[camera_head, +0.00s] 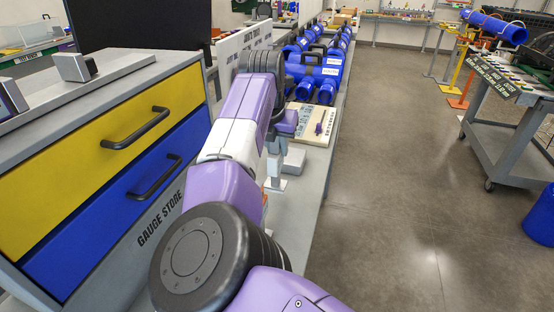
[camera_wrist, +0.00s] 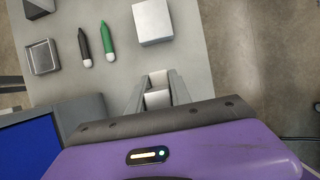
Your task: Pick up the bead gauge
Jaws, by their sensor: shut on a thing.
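My gripper (camera_wrist: 158,92) reaches over the grey bench top in the wrist view. Its two fingers are shut on a small pale grey piece (camera_wrist: 158,98), which I take to be the bead gauge. Most of it is hidden between the fingers, so its shape and any marks cannot be read. In the head view my gripper (camera_head: 274,170) is partly hidden by my arm, low beside the gauge store cabinet. I cannot tell whether the held piece touches the bench.
A white block (camera_wrist: 153,22), a green marker (camera_wrist: 107,40), a black marker (camera_wrist: 83,45) and a square grey dish (camera_wrist: 43,57) lie on the bench. The yellow-and-blue drawer cabinet (camera_head: 190,95) stands left. Blue pipe fittings (camera_head: 318,75) stand farther back. Open floor lies right.

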